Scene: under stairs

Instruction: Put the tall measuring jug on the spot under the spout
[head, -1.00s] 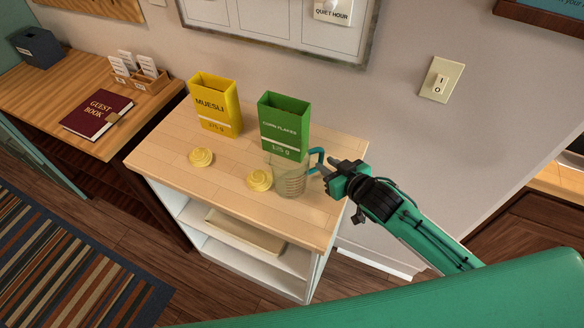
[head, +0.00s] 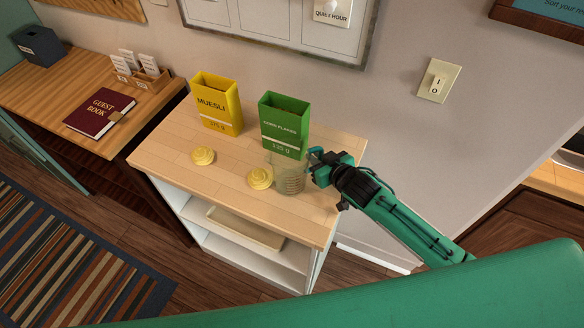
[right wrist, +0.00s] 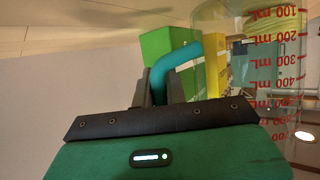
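The clear measuring jug (head: 289,177) with a teal handle (head: 316,153) stands upright on the wooden counter, in front of the green corn flakes dispenser (head: 284,122). Beside that stands the yellow muesli dispenser (head: 217,102). Two round pale-yellow pieces lie on the counter, one in front of the muesli (head: 203,156), one touching or close to the jug's left side (head: 260,178). My right gripper (head: 319,167) is at the jug's handle. In the right wrist view the handle (right wrist: 180,58) runs between its fingers (right wrist: 161,90); whether they press on it is unclear. My left gripper is out of view.
The counter top (head: 240,205) is bare along its front edge. A desk to the left holds a guest book (head: 99,112), a card holder (head: 145,78) and a dark box (head: 38,45). A wall and light switch (head: 439,80) are behind my right arm.

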